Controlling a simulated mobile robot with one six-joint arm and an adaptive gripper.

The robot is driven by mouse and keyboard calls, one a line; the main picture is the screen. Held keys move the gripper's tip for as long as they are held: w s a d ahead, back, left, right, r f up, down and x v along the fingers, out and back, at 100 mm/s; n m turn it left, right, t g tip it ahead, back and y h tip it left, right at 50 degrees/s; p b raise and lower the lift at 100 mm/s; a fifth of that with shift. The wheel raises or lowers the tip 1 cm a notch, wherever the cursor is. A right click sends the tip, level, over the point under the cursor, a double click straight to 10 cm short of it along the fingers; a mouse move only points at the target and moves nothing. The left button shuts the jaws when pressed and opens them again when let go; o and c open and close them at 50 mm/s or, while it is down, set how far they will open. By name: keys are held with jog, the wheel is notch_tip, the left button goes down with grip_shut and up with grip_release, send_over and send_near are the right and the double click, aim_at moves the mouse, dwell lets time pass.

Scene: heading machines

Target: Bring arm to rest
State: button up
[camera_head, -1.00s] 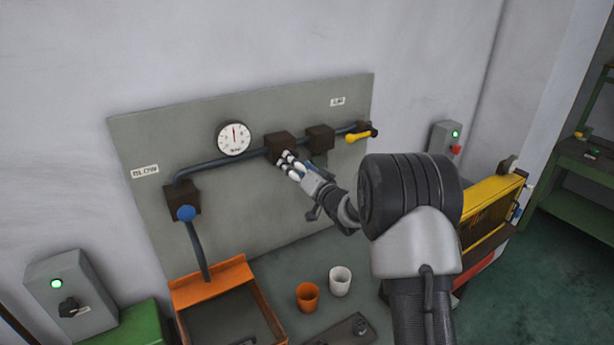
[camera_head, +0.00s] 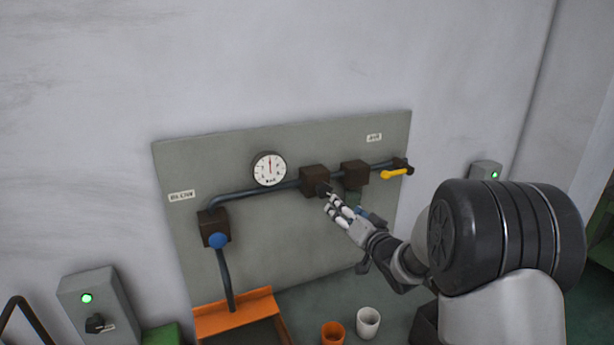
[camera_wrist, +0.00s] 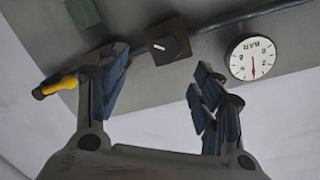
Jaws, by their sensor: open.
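My gripper (camera_head: 337,208) is open and empty in front of the grey wall panel (camera_head: 270,235), just below a dark square block with a knob (camera_head: 314,181) on the pipe. In the wrist view, its two blue-padded fingers (camera_wrist: 160,85) stand wide apart, with the dark knob (camera_wrist: 168,47) seen between them and nothing held. The arm reaches in from the lower right of the head view. I cannot tell whether a fingertip touches the knob; in the wrist view they look apart.
A gauge (camera_head: 269,169), a yellow lever (camera_head: 397,174) and a blue knob (camera_head: 218,240) are on the panel. Below stand an orange bin (camera_head: 235,314), an orange cup (camera_head: 333,334) and a white cup (camera_head: 368,322). A switch box (camera_head: 92,305) is at left.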

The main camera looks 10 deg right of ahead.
jog(key=s+a+f+n+g+h+b, duration=0.1)
jog(key=s+f+g+b, duration=0.2)
jog(key=s, duration=1.2)
jog(key=s+a+f+n+g+h+b, duration=0.1)
jog(key=s+f+g+b, duration=0.2)
jog(key=s, duration=1.2)
jog(key=s+a+f+n+g+h+b, duration=0.1)
jog(key=s+f+g+h+b, duration=0.1)
jog(key=s, duration=1.3)
jog(key=f+g+b, duration=0.1)
jog(key=f+g, duration=0.1)
jog(key=g, duration=0.1)
jog(key=shift+s+a+n+g+b, duration=0.4)
